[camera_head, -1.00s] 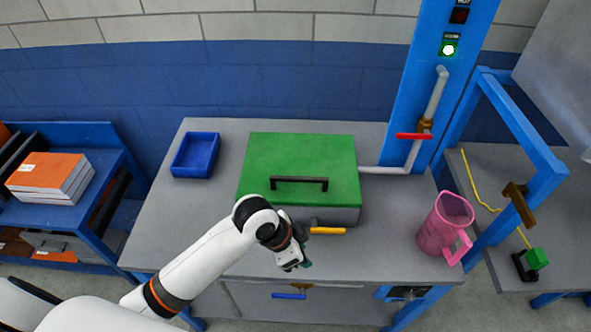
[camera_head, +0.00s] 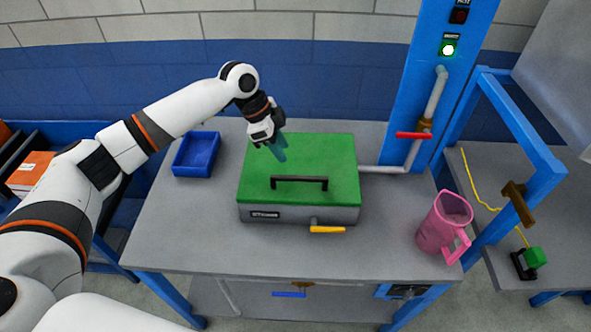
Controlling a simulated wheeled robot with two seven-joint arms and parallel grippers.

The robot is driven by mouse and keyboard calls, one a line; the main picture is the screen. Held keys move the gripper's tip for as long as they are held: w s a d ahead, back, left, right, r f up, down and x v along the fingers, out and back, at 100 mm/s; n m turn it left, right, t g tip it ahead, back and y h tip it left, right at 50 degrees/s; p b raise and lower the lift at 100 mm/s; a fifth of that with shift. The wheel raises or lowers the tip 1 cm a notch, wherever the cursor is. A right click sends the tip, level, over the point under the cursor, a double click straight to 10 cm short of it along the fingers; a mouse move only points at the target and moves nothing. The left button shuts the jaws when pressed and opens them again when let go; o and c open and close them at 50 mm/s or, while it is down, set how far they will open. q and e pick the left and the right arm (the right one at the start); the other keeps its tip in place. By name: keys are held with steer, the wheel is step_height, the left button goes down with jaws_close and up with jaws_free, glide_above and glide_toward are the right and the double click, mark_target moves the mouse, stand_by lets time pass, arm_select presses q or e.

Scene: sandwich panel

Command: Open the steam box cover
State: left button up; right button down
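The steam box (camera_head: 345,214) is a grey box on the table with a green cover (camera_head: 325,158) lying flat and closed on it. A black bar handle (camera_head: 299,181) stands on the cover near its front edge. A yellow lever (camera_head: 327,229) sticks out at the box's front. My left gripper (camera_head: 279,152) is above the back left part of the cover, behind and left of the handle, pointing down. Its teal fingers seem to hold nothing; their gap cannot be made out. My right gripper is not in view.
A blue tray (camera_head: 177,166) sits left of the box, under my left arm. A pink jug (camera_head: 445,226) stands at the table's right. A pipe with a red valve handle (camera_head: 413,135) joins the box's right side. The table's front left is clear.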

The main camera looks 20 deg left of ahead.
mark_target(298, 177)
arm_select(q)
steer(key=p+x, duration=0.2)
steer(key=x, duration=0.8)
steer(key=shift+r, duration=0.1)
jaws_close()
